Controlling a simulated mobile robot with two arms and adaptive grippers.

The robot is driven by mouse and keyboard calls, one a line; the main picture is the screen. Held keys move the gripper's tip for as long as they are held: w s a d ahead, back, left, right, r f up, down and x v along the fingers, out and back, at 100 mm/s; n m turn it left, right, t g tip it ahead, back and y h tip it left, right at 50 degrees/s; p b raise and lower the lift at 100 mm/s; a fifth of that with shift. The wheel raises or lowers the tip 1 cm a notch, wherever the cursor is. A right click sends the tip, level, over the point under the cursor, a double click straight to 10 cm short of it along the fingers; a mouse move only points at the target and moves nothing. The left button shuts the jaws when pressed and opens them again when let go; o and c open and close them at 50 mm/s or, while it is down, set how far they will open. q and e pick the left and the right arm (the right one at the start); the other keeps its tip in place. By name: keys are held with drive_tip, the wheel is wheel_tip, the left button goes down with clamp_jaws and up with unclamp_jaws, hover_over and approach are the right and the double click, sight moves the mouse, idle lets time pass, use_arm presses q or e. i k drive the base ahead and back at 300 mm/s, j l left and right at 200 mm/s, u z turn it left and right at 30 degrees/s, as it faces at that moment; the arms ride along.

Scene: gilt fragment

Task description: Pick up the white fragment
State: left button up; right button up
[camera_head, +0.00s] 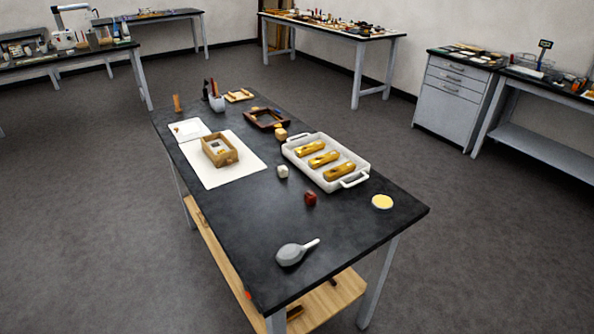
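A small white block-like piece (283,171), which fits the white fragment, sits on the black-topped table (230,230). It lies left of the white tray's near-left side and right of the white sheet (205,180), apart from both. A small pale piece also shows inside the open gilt box (232,156) on that sheet, too small to make out. Neither of my grippers shows in the head view.
A white handled tray (352,180) holds gilt bars (324,160). A dark red block (310,198), a yellow disc (382,202) and a grey handled object (292,254) lie nearer. A brown tray (255,122) and tool cup (217,103) stand farther back. The table's left front is clear.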

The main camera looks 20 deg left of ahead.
sight(283, 172)
drive_tip(key=i+l+u, duration=0.1)
drive_tip(key=l+u, duration=0.7)
drive_tip(key=l, duration=0.25)
drive_tip(key=u, duration=0.4)
